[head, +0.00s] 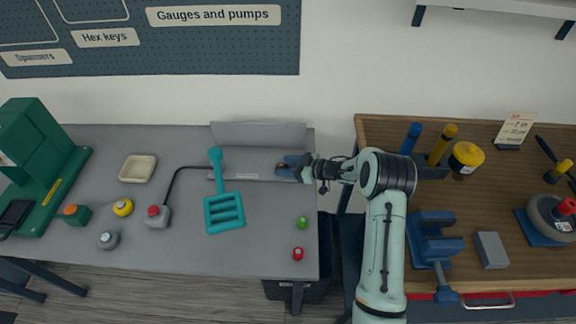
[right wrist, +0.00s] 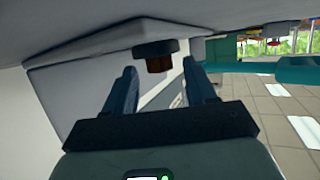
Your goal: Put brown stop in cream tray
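The brown stop (head: 281,165) is a small piece at the back of the grey table, by the light grey angled panel. In the right wrist view the brown stop (right wrist: 159,63) shows a brown block on a wider dark disc. My right gripper (head: 287,168) reaches in from the right to the brown stop. In the right wrist view its two fingers (right wrist: 160,75) are spread on either side of the brown stop, with gaps. The cream tray (head: 138,168) lies at the left of the table and looks empty. My left gripper is not in view.
A teal slotted tool (head: 224,212) and a grey box with a red button (head: 158,215) lie between tray and gripper. Green (head: 302,222) and red (head: 298,253) pieces stand at the front right. A yellow piece (head: 123,207) stands below the tray; the grey panel (head: 258,134) rises behind.

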